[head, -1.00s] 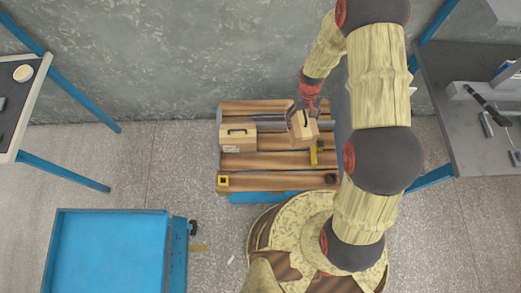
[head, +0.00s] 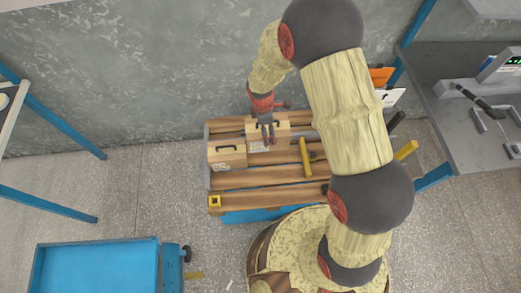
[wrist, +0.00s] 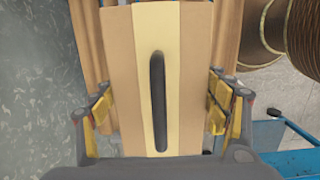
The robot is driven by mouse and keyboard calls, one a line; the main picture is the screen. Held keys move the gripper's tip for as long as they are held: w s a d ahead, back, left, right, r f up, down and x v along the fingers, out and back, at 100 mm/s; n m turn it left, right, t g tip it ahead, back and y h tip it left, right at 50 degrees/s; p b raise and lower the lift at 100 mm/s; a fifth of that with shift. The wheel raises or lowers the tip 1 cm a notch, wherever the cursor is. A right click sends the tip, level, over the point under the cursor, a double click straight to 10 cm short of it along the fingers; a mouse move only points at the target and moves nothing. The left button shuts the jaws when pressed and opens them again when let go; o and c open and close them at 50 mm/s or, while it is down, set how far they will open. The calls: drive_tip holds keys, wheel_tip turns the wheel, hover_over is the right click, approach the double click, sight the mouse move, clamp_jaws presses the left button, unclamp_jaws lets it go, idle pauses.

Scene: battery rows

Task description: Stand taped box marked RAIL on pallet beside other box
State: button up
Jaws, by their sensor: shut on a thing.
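The wooden pallet (head: 265,177) has brown slats and stands at the middle of the head view. A tan box (head: 226,153) with a dark handle and a label stands at its left end. My gripper (head: 267,137) is shut on a second tan box (head: 284,125), just right of and slightly behind the first. In the wrist view this held box (wrist: 191,60) has a pale tape strip and a dark handle between my fingers. I cannot read its marking, nor tell whether its base touches the slats or a gap separates the boxes.
A yellow-handled tool (head: 305,157) lies on the slats right of the boxes. A blue cart (head: 98,268) stands lower left, a grey bench (head: 465,120) at right. The front slats look mostly clear.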

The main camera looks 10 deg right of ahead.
wheel_tip(320, 180, down, 17)
drive_tip(key=b, duration=0.6)
drive_tip(key=shift+f, duration=0.15)
drive_tip(key=o, duration=2.1)
drive_tip(key=shift+f, duration=0.1)
